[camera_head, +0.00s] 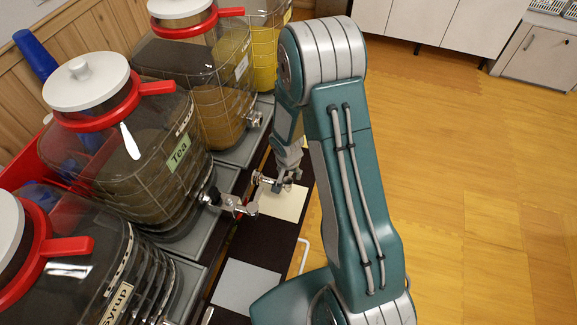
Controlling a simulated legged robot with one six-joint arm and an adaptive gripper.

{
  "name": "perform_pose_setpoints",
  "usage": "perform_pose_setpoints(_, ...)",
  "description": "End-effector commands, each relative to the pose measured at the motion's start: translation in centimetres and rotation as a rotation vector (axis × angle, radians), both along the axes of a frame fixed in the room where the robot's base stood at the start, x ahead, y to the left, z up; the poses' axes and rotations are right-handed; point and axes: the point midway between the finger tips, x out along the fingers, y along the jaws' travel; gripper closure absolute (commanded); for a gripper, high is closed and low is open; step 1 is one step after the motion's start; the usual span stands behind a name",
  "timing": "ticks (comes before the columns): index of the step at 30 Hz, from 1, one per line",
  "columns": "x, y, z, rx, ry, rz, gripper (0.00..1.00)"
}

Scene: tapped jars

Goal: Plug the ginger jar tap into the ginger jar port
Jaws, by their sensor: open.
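My gripper (289,181) hangs at the end of my teal and grey arm, low over the dark strip in front of the jars. It is open. A small metallic tap piece (264,179) shows at its left side; whether they touch, I cannot tell. No readable ginger label shows. A brown-filled jar (215,85) stands behind the tea jar, with a pale label (242,68) too small to read and a metal fitting (255,118) low on its front. A yellow-filled jar (266,50) stands farther back, partly hidden by my arm.
The tea jar (150,145) has a silver and black tap (232,204) sticking out close to my gripper. The syrup jar (75,270) stands at the lower left. Pale cards (284,204) lie on the dark strip. The wooden floor (480,150) at right is clear.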

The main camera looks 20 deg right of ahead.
Motion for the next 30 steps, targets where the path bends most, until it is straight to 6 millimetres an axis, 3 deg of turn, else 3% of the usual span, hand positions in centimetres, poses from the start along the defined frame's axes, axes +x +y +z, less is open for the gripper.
perform_pose_setpoints(12,0.09,-0.07,-1.07,0.001,0.001,-0.001,0.37)
perform_pose_setpoints(16,0.09,-0.07,-1.06,0.001,0.001,-0.001,0.95)
perform_pose_setpoints(17,0.09,-0.07,-1.06,0.0,0.001,-0.001,1.0)
perform_pose_setpoints(30,0.19,-0.05,-1.06,0.001,-0.001,0.0,1.0)
